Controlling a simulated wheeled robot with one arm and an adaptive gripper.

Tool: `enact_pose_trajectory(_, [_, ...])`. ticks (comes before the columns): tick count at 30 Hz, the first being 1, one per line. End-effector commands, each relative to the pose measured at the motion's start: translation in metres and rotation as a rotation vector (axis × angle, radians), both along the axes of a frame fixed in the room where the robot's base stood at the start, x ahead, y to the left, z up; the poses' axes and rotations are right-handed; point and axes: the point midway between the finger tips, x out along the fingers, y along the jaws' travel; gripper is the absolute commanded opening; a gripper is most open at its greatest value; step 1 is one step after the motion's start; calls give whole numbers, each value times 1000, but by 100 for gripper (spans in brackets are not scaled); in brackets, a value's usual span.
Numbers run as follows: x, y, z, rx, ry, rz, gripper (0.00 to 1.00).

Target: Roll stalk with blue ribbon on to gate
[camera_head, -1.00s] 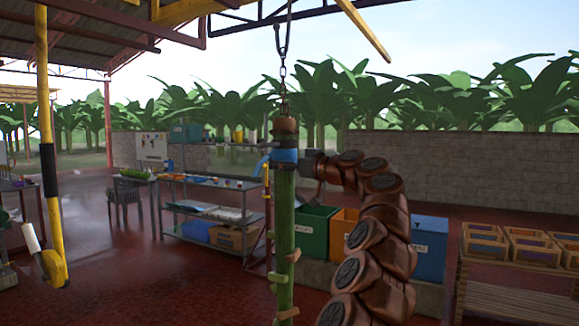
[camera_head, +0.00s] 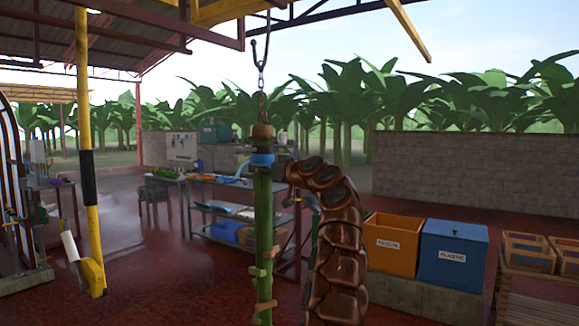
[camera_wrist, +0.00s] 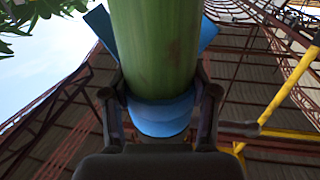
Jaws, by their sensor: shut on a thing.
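The green stalk (camera_head: 263,235) hangs upright from a hook and chain (camera_head: 261,80) on an overhead rail. A blue ribbon (camera_head: 262,160) is tied round its top, just under a brown cap. My gripper (camera_head: 283,172) reaches in from the right at ribbon height; its fingers are mostly hidden in the head view. In the wrist view my gripper (camera_wrist: 160,110) has a finger on each side of the stalk (camera_wrist: 155,45) and is shut on it, at the blue ribbon (camera_wrist: 160,115). A yellow post with a dark sleeve (camera_head: 87,160) stands at the left; I cannot tell if it is the gate.
A metal table with shelves (camera_head: 215,205) stands behind the stalk. An orange bin (camera_head: 392,247) and a blue bin (camera_head: 454,252) stand to the right on a low block. Crates (camera_head: 527,252) sit at the far right. The red floor at front left is clear.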

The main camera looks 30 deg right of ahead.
Motion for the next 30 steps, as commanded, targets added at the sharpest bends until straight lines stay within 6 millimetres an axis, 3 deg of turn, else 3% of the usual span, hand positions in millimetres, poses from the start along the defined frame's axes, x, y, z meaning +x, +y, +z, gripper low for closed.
enact_pose_trajectory(7, [20,22,0,0,0,11,0])
enact_pose_trajectory(21, [23,26,0,0,-1,12,0])
enact_pose_trajectory(22, [23,26,0,0,-1,12,60])
enact_pose_trajectory(30, [23,26,0,0,-1,13,84])
